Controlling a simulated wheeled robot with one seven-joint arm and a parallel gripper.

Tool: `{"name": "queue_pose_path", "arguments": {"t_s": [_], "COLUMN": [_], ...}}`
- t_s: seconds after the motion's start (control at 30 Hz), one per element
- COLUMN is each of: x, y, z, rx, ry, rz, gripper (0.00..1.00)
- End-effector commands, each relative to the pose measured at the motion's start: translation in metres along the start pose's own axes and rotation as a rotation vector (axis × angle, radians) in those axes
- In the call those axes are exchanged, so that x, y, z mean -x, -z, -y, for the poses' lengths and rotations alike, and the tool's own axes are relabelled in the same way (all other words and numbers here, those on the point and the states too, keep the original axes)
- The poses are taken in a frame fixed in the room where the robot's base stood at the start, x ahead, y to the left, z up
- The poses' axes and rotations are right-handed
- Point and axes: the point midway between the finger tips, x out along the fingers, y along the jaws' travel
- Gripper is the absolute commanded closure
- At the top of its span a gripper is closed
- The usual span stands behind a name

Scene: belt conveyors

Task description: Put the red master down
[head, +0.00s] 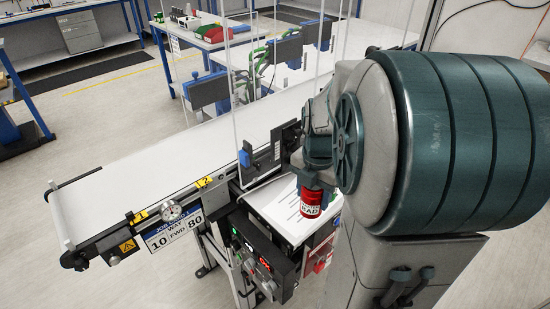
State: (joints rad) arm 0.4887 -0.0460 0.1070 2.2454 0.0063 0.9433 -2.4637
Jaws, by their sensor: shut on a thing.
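The red master is a small red cylinder (311,203) with a white label band, upright in the head view, right of the middle. My gripper (313,184) is above it and shut on its top. The cylinder shows in front of a white panel with dark lines (274,209) beside the conveyor. I cannot tell whether its base touches that panel or hangs above it. The fingertips are small and partly hidden by my own wrist.
A white belt conveyor (150,165) runs along the left, with a dial gauge (171,211) and number card (174,232) on its edge. A clear upright guard (262,160) stands left of my gripper. A control box with buttons (262,262) sits below. My arm covers the right side.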

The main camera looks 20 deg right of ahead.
Motion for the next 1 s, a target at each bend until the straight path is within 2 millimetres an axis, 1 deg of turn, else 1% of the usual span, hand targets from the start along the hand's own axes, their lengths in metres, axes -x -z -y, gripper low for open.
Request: {"name": "queue_pose_path", "arguments": {"t_s": [0.03,0.1,0.3,0.43,0.6,0.7,1.0], "x": [-0.004,-0.011,-0.022,-0.029,-0.054,-0.062,-0.065], "y": [-0.005,-0.01,-0.02,-0.021,-0.021,-0.021,-0.021], "z": [-0.008,-0.016,-0.032,-0.035,-0.034,-0.035,-0.035], "rx": [0.002,0.0,-0.002,-0.002,-0.002,-0.002,-0.002], "ry": [0.001,0.001,-0.001,0.0,0.001,0.0,-0.001], "rz": [-0.001,-0.002,0.001,-0.001,-0.001,0.001,0.002], "gripper": [0.83,0.83,0.83,0.83,0.83,0.83,0.83]}}
